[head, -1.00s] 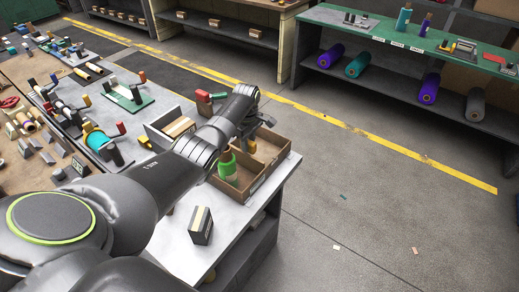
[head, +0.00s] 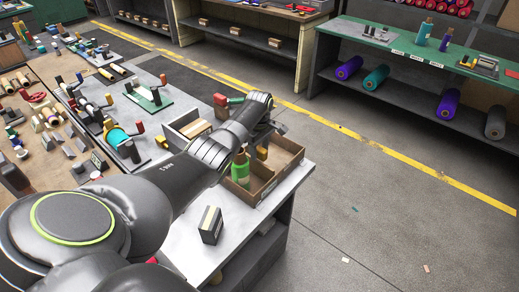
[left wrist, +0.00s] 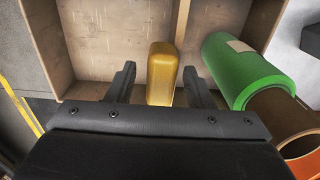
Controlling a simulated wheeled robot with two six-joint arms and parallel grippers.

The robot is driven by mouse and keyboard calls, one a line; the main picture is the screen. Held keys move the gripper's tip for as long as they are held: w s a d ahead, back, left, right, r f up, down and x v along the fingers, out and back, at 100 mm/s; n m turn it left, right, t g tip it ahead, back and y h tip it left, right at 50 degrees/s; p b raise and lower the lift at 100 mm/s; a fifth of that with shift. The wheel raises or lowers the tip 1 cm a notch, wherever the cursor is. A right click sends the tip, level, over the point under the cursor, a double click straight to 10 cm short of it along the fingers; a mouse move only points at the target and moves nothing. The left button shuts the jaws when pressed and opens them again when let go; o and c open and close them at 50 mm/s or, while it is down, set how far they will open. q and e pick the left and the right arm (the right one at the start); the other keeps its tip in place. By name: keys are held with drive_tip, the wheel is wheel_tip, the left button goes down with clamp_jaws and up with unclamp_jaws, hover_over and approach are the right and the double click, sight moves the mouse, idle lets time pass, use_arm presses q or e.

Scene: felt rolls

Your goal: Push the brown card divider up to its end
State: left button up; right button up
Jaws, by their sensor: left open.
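The brown card divider (left wrist: 182,22) stands as a thin upright strip inside an open cardboard box (left wrist: 105,90). My left gripper (head: 268,130) is over this box; in the left wrist view its two fingers (left wrist: 158,86) are apart. A mustard-yellow block (left wrist: 162,65) shows between the fingers, left of the divider. I cannot tell whether the fingers touch it. A green roll (left wrist: 238,68) lies to the right of the divider and also shows in the head view (head: 240,170). My arm hides part of the box in the head view. My right gripper is not in view.
A small dark box (head: 210,225) stands on the light bench top (head: 185,235) in front of the cardboard box. A tray with pale pieces (head: 190,130) lies beyond my arm. Rollers and tools crowd the left. Open floor (head: 380,210) lies to the right.

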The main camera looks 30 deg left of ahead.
use_arm(q)
drive_tip(key=shift+r, duration=0.1)
drive_tip(key=shift+r, duration=0.2)
wheel_tip(320, 180, up, 17)
drive_tip(key=b, duration=0.1)
drive_tip(key=shift+f, duration=0.1)
idle(0.5)
